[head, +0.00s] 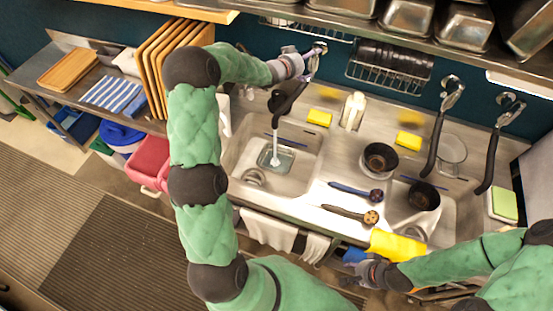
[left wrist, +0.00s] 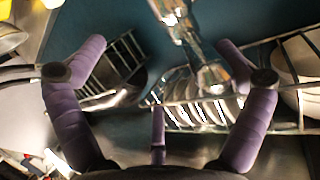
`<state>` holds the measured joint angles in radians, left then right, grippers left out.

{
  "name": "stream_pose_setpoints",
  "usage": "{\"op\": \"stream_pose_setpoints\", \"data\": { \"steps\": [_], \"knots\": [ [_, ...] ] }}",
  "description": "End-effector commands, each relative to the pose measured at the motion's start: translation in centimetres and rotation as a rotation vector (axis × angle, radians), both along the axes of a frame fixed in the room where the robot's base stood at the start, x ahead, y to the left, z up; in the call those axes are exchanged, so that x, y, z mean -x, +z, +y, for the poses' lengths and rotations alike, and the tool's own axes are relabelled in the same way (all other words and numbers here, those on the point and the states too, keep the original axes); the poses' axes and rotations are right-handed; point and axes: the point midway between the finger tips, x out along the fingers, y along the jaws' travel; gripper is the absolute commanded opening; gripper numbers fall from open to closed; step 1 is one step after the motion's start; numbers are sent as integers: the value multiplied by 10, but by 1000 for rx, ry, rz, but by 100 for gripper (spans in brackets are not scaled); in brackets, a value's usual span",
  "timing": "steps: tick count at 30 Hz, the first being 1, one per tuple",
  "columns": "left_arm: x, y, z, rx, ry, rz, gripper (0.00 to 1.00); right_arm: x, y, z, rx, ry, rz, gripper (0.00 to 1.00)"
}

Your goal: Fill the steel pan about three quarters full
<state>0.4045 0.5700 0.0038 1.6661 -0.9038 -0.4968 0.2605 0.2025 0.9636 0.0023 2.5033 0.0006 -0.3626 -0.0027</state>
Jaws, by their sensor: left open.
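The steel pan (head: 264,165) is a small rectangular pan in the left sink basin. A pale stream of water (head: 275,142) falls into it from the black faucet (head: 287,103). The pan holds some water, but its level is hard to judge. My left gripper (head: 302,66) is open high at the back wall, beside the faucet's metal fitting (head: 319,48). In the left wrist view, metal faucet parts (left wrist: 208,70) lie between the spread purple fingers (left wrist: 162,65). Contact is unclear. My right gripper (head: 362,271) is low at the counter's front edge; its jaws are unclear.
Yellow sponges (head: 319,118) and a soap bottle (head: 352,110) stand behind the basins. Two brushes (head: 350,215) lie on the divider near a dark bowl (head: 380,159). A wire rack (head: 390,68) hangs on the wall. A yellow cloth (head: 397,246) lies near my right gripper.

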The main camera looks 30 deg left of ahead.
Motion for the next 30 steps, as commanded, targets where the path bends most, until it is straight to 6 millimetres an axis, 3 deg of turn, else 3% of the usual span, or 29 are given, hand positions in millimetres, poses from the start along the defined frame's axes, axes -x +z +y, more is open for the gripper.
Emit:
{"op": "stream_pose_setpoints", "data": {
  "steps": [7,11,30],
  "knots": [
    [3,-3,-16,1,-2,0,100,0,-17,0,0,0,0,40],
    [6,1,-13,1,0,1,100,0,-13,0,0,0,0,40],
    [67,20,-6,0,0,1,100,0,-7,0,0,0,0,40]
  ]
}}
